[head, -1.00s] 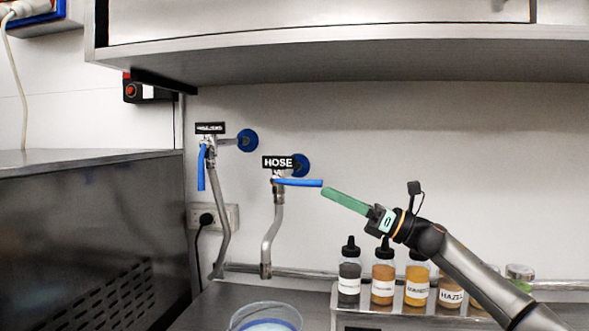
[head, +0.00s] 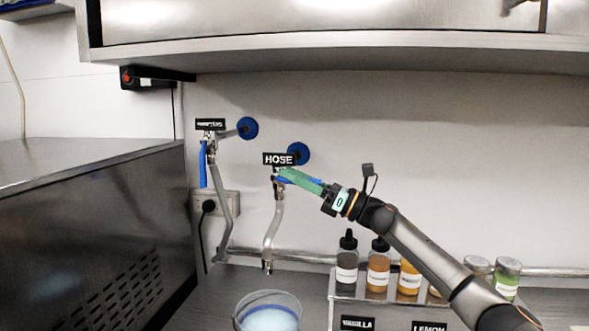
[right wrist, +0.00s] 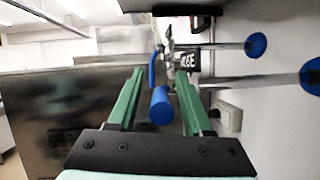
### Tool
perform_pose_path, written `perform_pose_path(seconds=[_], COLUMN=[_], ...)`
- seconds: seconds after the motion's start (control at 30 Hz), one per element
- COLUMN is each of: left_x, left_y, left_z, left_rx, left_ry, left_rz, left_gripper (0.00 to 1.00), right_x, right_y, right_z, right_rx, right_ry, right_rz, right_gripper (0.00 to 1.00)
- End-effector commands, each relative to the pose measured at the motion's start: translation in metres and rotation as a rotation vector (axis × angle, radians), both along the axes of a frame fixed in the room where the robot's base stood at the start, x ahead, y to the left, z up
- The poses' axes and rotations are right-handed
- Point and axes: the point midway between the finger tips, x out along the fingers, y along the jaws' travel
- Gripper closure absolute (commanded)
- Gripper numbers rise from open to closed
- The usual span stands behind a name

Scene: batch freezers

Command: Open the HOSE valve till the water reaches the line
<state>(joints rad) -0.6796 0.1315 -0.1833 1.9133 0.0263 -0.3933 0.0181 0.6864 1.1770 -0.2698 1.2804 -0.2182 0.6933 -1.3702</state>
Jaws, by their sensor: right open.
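The HOSE valve has a black label reading HOSE (head: 278,159) and a blue lever handle (head: 313,180), which points right, mostly covered by my right gripper (head: 284,175). In the right wrist view the blue handle (right wrist: 161,106) lies between the two green fingers (right wrist: 152,95) of my right gripper, which are open around it. The valve's metal spout pipe (head: 272,232) runs down toward a clear bucket (head: 268,318) holding pale liquid. My left gripper is not in view.
A second valve with a blue handle (head: 203,165) pointing down stands left of the HOSE valve. A rack (head: 345,291) of sauce bottles and jars stands below my right arm. A metal shelf (head: 330,52) overhangs above, and a steel cabinet (head: 95,235) stands left.

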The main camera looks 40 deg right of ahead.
Motion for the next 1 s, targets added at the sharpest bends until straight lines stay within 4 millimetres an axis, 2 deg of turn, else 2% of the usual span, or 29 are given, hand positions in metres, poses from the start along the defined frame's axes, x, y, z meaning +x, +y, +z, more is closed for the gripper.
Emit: perform_pose_path(seconds=[0.3, 0.73, 1.0], left_x=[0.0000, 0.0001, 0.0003], left_y=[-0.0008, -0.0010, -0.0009], left_z=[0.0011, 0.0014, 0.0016], left_rx=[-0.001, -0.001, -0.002], left_ry=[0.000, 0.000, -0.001], left_rz=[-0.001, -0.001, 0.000], left_gripper=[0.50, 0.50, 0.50], right_x=[0.0017, 0.0015, 0.0013], right_y=[0.0010, 0.0008, 0.0008], right_z=[0.0006, 0.0007, 0.0006], right_rx=[0.000, 0.000, 0.000], right_ry=[0.000, 0.000, 0.000], right_rz=[0.000, 0.000, 0.000], right_gripper=[0.50, 0.98, 1.00])
